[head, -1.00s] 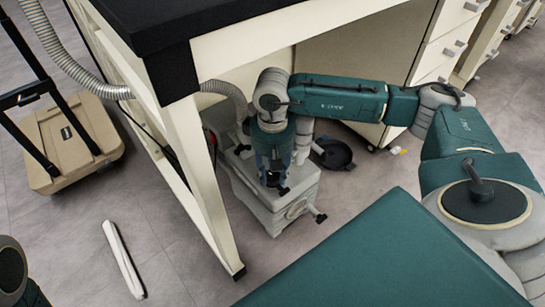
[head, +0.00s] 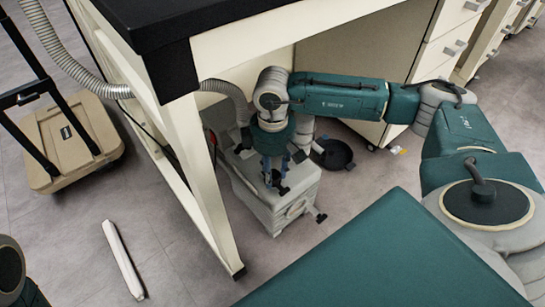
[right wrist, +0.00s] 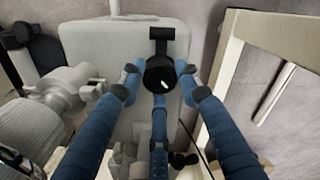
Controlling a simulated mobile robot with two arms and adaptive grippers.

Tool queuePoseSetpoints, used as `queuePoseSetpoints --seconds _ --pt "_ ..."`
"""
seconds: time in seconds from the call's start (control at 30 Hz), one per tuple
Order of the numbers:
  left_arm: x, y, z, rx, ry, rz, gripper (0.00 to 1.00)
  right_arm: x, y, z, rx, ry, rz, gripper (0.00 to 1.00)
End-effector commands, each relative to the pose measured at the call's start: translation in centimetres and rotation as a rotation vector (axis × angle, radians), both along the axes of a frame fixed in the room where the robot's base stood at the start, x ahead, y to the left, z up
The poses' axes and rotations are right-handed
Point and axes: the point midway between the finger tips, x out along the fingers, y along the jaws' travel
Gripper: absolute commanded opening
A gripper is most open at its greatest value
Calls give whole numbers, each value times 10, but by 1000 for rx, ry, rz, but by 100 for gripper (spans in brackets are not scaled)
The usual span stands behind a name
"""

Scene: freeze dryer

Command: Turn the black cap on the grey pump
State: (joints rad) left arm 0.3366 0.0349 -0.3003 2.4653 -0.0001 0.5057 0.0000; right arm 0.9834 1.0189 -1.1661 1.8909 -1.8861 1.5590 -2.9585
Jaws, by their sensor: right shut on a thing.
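The grey pump (head: 295,208) stands on the floor under the bench. Its light grey top fills the middle of the right wrist view (right wrist: 98,48). The black cap (right wrist: 159,74), with a white mark on it, sits on the pump's top. In the head view it is mostly hidden by my right gripper (head: 275,184). That gripper reaches straight down onto the pump. In the right wrist view its blue fingers (right wrist: 158,88) close around the cap from several sides, and it is shut on it. Of my left arm, only a part shows at the lower left of the head view; its gripper is out of view.
The bench's white leg frame (head: 200,165) stands just left of the pump. A ribbed hose (head: 228,92) runs to the pump. A black round object (head: 333,153) lies behind it. A white bar (head: 123,260) and a beige wheeled base (head: 73,140) are on the floor at left.

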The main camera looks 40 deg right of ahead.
Motion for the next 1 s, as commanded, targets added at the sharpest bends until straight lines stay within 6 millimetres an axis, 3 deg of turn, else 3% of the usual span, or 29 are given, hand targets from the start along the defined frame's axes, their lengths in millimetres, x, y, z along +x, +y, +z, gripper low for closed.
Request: queuePoseSetpoints --seconds 0.47,0.5,0.57,0.87,1.0 --pt "-2 0 1 0 -5 -1 40 -2 0 -1 0 6 13 7" --pt "-2 0 1 0 -5 -1 40 -2 0 -1 0 6 13 41" --pt "-2 0 1 0 -5 -1 40 -2 0 -1 0 6 12 52" --pt "-2 1 1 -4 -8 0 40 -1 0 0 -1 3 11 52" --pt "-1 1 1 -3 -6 0 40 0 0 12 0 1 11 52"
